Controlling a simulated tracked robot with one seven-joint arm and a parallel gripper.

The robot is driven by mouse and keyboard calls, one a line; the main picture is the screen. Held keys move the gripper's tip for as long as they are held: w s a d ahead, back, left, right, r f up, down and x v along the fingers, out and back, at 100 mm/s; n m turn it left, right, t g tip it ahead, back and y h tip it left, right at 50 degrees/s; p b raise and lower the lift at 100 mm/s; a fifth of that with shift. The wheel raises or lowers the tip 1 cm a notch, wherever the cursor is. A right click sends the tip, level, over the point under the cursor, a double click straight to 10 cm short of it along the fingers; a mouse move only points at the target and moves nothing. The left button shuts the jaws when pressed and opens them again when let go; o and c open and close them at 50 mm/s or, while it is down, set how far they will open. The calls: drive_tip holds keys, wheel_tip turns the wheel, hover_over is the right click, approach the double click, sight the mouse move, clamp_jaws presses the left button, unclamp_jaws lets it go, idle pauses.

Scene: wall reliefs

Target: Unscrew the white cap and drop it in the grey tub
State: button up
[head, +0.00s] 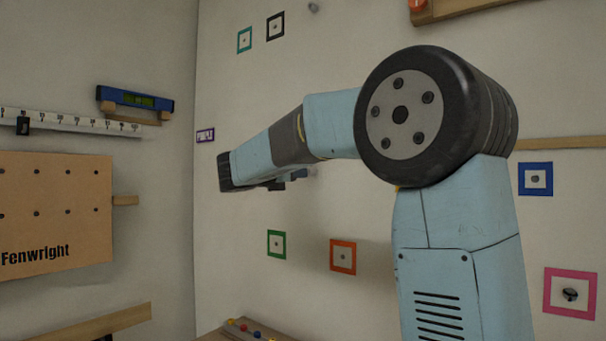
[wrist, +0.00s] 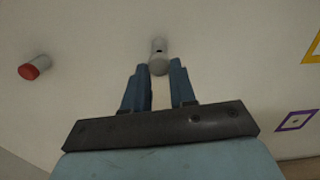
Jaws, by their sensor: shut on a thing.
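In the wrist view, a pale grey-white cap (wrist: 159,66) sits on the end of a short stub that stands out from the wall. My gripper (wrist: 158,72) has one finger on each side of it and is shut on the cap at its fingertips. In the head view, my gripper (head: 291,181) shows only as a small dark blue part under my wrist, close to the wall. The cap is hardly visible there. I cannot see the grey tub in either view.
A red-capped stub (wrist: 33,68) stands out from the wall to the left. A purple frame (wrist: 296,120) is on the right. In the head view, a green frame (head: 276,244) and an orange frame (head: 343,257) hang below my arm, above a board with coloured knobs (head: 245,329).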

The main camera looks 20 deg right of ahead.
drive_tip(key=shift+v, duration=1.7)
drive_tip(key=shift+v, duration=0.9)
